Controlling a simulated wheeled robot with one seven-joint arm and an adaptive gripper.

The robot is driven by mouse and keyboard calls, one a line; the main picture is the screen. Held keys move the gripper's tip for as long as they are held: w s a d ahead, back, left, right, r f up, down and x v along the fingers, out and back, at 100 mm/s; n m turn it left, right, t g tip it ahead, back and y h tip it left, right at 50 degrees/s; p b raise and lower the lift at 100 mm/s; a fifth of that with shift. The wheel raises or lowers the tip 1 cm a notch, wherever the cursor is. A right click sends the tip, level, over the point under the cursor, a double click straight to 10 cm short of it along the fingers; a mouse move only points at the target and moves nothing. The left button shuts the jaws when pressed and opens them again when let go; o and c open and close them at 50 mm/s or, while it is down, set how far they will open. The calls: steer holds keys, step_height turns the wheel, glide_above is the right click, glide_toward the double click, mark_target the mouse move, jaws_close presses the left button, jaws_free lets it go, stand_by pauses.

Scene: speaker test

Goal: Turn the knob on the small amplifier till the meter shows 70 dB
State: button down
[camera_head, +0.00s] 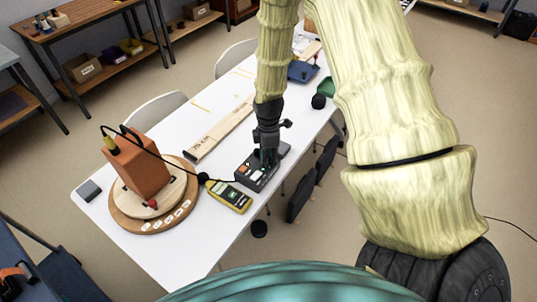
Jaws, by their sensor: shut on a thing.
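The small amplifier (252,178) is a dark box with a few light and orange marks on its top, lying on the white table. My gripper (267,158) points down onto the top of the amplifier and is shut on its knob, which the fingers hide. A yellow sound meter (229,196) lies on the table just left of the amplifier, towards me. Its screen is too small to read here. An orange-brown speaker box (141,164) stands on a round wooden turntable (120,215) at the left, with a black cable running from it towards the meter.
A long wooden board (219,129) lies behind the amplifier. A small grey block (89,190) lies at the table's left end. The front of the white table (190,262) is clear.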

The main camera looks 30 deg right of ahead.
steer(key=m+p, duration=0.1)
steer(key=m, duration=0.4)
steer(key=shift+r+m, duration=0.1)
steer(key=shift+m, duration=0.2)
steer(key=m+p, duration=0.1)
steer(key=m, duration=0.8)
steer(key=shift+m, duration=0.4)
steer(key=shift+m+p, duration=0.4)
steer(key=shift+m, duration=1.5)
steer(key=c, duration=1.6)
jaws_free()
